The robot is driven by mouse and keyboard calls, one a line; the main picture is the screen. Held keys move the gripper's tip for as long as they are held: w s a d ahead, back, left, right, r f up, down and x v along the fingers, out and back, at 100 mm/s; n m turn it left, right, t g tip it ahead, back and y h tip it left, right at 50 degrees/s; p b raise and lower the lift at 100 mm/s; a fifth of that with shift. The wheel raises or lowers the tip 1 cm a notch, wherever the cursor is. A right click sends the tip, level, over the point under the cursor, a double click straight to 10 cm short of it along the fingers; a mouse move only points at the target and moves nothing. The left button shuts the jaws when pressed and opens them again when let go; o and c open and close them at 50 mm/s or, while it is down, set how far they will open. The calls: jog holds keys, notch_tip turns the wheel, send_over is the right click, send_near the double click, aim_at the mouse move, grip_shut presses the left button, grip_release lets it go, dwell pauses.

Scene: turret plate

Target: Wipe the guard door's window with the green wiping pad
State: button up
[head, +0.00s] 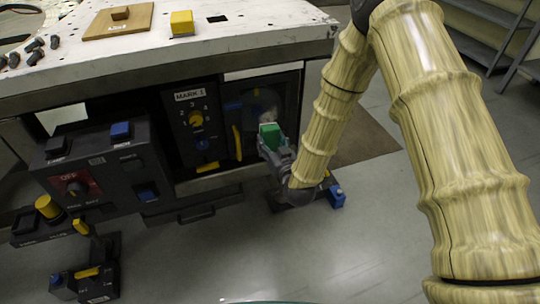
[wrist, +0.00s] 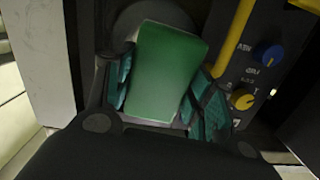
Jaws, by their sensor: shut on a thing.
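The green wiping pad (head: 270,135) is held by my gripper (head: 274,148) in front of the guard door (head: 293,88) at the right of the machine front. In the wrist view the pad (wrist: 165,72) stands between the two teal fingers of my gripper (wrist: 163,88), which is shut on it. The door's dark window (head: 245,102) shows behind and above the pad, with a pale greyish patch (head: 268,98) on it. A grey round patch also shows behind the pad in the wrist view (wrist: 138,18). I cannot tell whether the pad touches the window.
A yellow handle bar (head: 237,142) is just left of the pad. The MARK 1 dial panel (head: 196,120) and a black control box (head: 100,170) lie further left. The white worktop (head: 240,40) overhangs above. Open floor (head: 330,250) lies below and right.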

aim_at(259, 122)
jog(key=shift+s+a+f+t+b, duration=0.1)
jog(key=shift+a+f+t+b, duration=0.2)
jog(key=shift+t+b, duration=0.35)
jog(key=shift+b+x, duration=0.6)
jog(key=shift+x, duration=2.4)
jog(key=shift+x, duration=0.95)
jog(key=shift+d+f, duration=0.1)
